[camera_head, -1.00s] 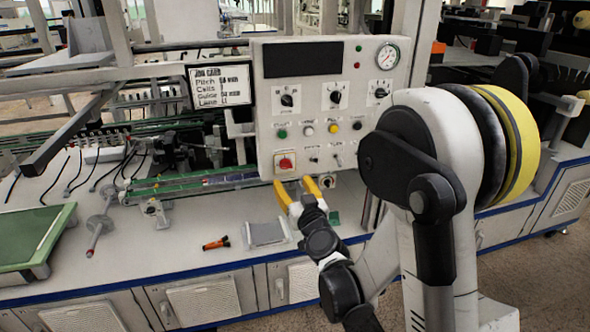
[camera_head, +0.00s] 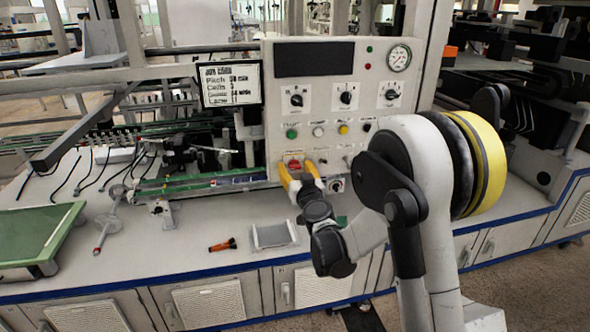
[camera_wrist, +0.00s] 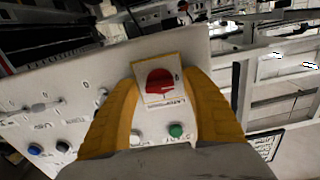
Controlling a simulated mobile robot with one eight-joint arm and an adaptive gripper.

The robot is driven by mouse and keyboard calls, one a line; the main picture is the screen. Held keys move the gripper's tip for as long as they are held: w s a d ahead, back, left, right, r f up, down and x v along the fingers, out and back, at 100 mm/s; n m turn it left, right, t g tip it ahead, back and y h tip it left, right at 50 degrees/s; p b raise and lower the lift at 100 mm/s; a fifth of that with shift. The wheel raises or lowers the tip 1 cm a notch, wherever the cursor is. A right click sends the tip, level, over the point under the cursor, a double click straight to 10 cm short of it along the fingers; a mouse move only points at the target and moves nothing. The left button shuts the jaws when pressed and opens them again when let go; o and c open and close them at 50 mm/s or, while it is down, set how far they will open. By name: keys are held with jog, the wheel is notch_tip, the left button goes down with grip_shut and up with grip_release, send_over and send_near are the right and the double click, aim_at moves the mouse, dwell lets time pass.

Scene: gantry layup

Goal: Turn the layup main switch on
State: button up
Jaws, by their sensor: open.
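The control panel (camera_head: 313,112) stands upright on the bench. Its main switch, a red knob on a pale yellow square plate (camera_head: 294,164), is at the lower left of the panel. In the wrist view the red knob (camera_wrist: 160,81) lies between my two yellow fingers, near their tips. My gripper (camera_head: 298,170) is open, its fingers pointing at the panel on either side of the knob. I cannot tell whether the fingers touch the knob or plate.
Other panel controls are close by: a green button (camera_wrist: 175,130) and rotary knobs (camera_head: 346,97). A display (camera_head: 230,84) is left of the panel.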

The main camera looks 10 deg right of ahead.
jog(key=c, duration=1.2)
jog(key=m, duration=0.4)
jog(key=shift+m+b, duration=0.3)
jog(key=m, duration=0.4)
jog(key=shift+m, duration=0.3)
jog(key=m, duration=0.4)
jog(key=shift+b, duration=0.3)
jog(key=shift+m, duration=2.1)
